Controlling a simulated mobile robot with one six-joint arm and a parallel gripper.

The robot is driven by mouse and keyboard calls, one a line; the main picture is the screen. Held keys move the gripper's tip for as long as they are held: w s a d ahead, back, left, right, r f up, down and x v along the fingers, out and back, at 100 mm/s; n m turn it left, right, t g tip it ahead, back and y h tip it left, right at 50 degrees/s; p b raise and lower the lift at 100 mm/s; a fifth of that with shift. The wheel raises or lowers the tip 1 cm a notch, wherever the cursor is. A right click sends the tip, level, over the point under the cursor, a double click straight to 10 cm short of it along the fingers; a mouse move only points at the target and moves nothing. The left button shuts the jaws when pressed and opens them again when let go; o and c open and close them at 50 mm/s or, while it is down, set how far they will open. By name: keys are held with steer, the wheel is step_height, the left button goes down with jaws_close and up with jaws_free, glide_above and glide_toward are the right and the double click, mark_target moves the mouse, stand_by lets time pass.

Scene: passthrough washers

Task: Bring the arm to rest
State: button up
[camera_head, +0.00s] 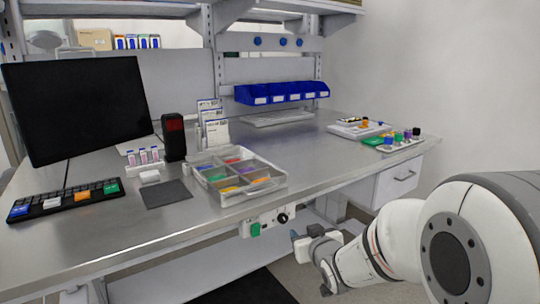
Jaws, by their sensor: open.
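My white arm (395,240) reaches in from the lower right, its large round joint close to the camera. My gripper (314,246) is at the arm's far end, in front of the workbench (120,235) and below the level of its top. It is open, and I see nothing held in it. Its fingers are small and partly hidden by the wrist. The gripper appears apart from the bench, though the exact gap cannot be told.
A grey compartment tray (262,193) sits near the bench's front edge. A control box (268,219) with a green switch hangs below that edge, left of my gripper. A drawer unit (398,180) is behind my arm. Dark matting (245,290) lies on the floor.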

steer(key=s+d+r+m+g+h+p, duration=0.1)
steer(key=s+r+g+p, duration=0.3)
steer(key=s, duration=0.5)
steer(key=s+d+r+m+g+h+p, duration=0.1)
steer(key=s+d+r+g+p, duration=0.2)
steer(key=s, duration=0.6)
steer(key=s+d+r+m+g+h+p, duration=0.1)
steer(key=s+r+g+p, duration=0.3)
steer(key=s, duration=0.5)
step_height(320, 180, up, 2)
steer(key=p, duration=0.3)
steer(key=shift+d+r+m+g, duration=0.15)
steer(key=shift+d+m+g, duration=0.15)
steer(key=shift+d, duration=0.1)
steer(key=shift+s, duration=0.1)
steer(key=shift+c, duration=0.5)
